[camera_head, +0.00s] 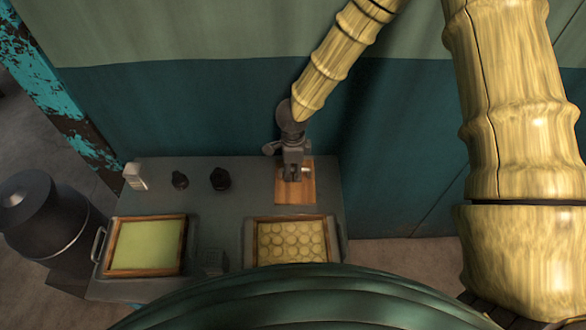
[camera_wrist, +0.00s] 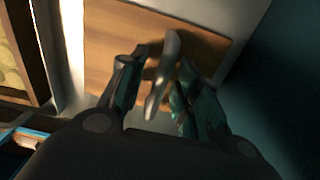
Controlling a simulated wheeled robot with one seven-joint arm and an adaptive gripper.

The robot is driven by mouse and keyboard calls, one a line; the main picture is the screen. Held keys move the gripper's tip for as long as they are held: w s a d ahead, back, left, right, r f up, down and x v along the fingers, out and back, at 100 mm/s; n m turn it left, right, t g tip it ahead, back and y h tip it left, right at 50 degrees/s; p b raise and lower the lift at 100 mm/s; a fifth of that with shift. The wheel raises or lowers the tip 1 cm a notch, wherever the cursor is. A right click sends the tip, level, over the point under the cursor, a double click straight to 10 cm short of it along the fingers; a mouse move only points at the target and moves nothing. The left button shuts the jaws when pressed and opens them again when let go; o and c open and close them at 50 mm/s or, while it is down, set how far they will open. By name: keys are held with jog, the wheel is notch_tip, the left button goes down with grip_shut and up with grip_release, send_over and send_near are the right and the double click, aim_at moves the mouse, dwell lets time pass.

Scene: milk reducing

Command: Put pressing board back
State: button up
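The pressing board (camera_head: 310,190) is a flat wooden board with a metal handle, lying at the back right of the grey table. It also shows in the wrist view (camera_wrist: 110,55), with its handle (camera_wrist: 164,75) standing up from it. My gripper (camera_head: 291,174) is over the board at the handle. In the wrist view my gripper (camera_wrist: 163,65) has its fingers apart, one on each side of the handle. A gap shows between the left finger and the handle; the right finger is close to it, and contact cannot be told.
A wooden-framed tray with round shapes (camera_head: 291,241) sits in front of the board. A wooden-framed tray with a green surface (camera_head: 145,247) is at the left. Two dark knobs (camera_head: 220,179) and a small white block (camera_head: 135,177) stand along the back. A wall rises behind the table.

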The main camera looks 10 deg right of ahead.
jog(key=shift+r, duration=0.15)
jog(key=shift+w+r, duration=0.1)
jog(key=shift+r, duration=0.2)
notch_tip(320, 180, up, 11)
jog(key=b, duration=0.1)
jog(key=shift+r+b, duration=0.15)
jog(key=shift+b, duration=0.25)
dwell(1.2)
